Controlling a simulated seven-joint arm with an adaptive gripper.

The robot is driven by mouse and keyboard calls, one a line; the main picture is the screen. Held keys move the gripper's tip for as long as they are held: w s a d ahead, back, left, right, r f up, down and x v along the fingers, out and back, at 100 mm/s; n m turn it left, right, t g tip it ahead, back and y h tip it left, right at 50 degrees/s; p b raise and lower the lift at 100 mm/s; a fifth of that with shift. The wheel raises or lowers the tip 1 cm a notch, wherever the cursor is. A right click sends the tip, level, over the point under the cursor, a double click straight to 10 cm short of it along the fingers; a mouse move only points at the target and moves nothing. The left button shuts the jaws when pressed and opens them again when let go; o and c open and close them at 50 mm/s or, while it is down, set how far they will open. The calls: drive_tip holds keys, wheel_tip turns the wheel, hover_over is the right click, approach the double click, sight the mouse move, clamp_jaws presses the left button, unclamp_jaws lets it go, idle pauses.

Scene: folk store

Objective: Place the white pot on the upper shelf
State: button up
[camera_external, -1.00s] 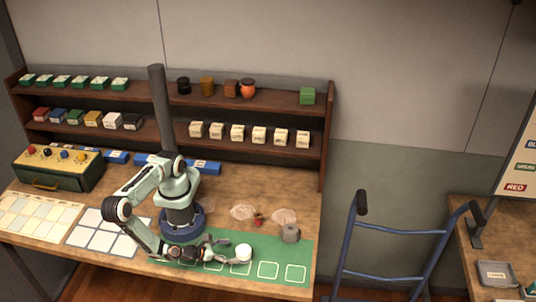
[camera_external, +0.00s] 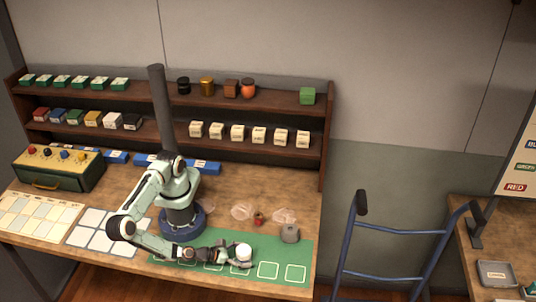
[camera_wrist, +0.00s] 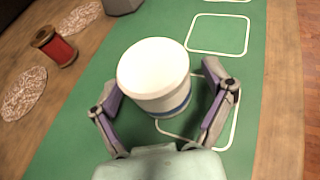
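The white pot (camera_external: 244,252) stands on the green mat (camera_external: 205,240) at the front of the workbench. In the wrist view the pot (camera_wrist: 155,72) is a white cylinder with a blue band low down. My gripper (camera_external: 240,257) is down at the pot. Its fingers (camera_wrist: 168,95) are spread on both sides of it, with a visible gap at the right finger; the left finger is close, and I cannot tell if it touches. The upper shelf (camera_external: 275,98) is at the back and holds dark, amber, brown and orange pots and a green box.
The lower shelf (camera_external: 265,148) holds several cream boxes. A grey pot (camera_external: 290,233) and a red spool (camera_external: 258,218) stand near the mat. A green toolbox (camera_external: 60,172) is at the left. The upper shelf has free room between the orange pot and green box.

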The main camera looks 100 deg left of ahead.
drive_tip(key=c, duration=1)
drive_tip(key=shift+c, duration=0.2)
